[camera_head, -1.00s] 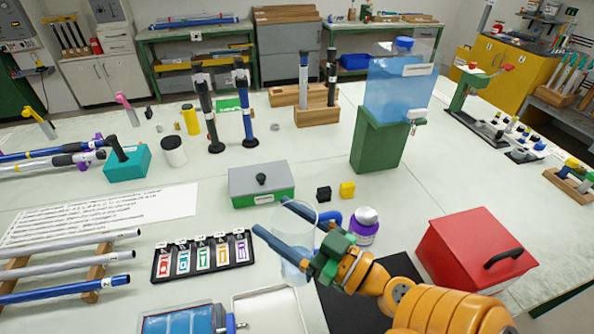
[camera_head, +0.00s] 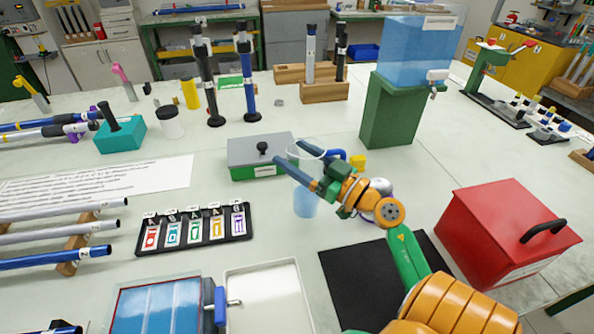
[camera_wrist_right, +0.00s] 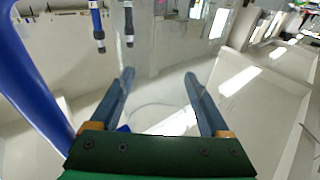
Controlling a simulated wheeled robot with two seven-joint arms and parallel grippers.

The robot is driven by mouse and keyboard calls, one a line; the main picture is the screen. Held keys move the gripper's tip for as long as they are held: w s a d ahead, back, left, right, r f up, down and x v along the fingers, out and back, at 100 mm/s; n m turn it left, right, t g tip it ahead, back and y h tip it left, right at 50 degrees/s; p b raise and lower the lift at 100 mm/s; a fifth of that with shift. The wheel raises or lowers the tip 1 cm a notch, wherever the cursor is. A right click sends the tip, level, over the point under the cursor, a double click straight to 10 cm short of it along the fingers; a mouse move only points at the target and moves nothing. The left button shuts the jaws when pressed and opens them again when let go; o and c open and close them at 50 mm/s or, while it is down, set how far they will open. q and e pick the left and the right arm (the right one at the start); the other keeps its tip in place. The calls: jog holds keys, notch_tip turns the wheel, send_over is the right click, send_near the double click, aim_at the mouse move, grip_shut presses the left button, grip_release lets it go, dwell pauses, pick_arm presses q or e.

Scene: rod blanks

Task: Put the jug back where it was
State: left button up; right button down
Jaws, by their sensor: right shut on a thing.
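The jug (camera_head: 305,203) is clear, with blue liquid in its lower part and a blue handle partly hidden behind my right gripper. My right gripper (camera_head: 288,154) is shut on the jug, its two fingers on either side of the body below the rim. The jug is upright, just in front of the grey-lidded green box; I cannot tell if its base touches the table. In the right wrist view the fingers (camera_wrist_right: 158,84) stand apart with the clear jug wall (camera_wrist_right: 160,112) between them. My left gripper is not in view.
A black mat (camera_head: 372,285) lies right of the jug, with a red box (camera_head: 495,235) beyond it. A white tray (camera_head: 262,310) is in front. A water tank on a green stand (camera_head: 390,115) is farther back.

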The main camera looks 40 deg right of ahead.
notch_tip(320, 180, down, 4)
jog(key=shift+w+d+r+b, duration=0.1)
jog(key=shift+r+b, duration=0.1)
jog(key=shift+b, duration=0.6)
grip_release()
jog(key=b+v, duration=0.2)
jog(key=v, duration=1)
jog(key=shift+r, duration=0.2)
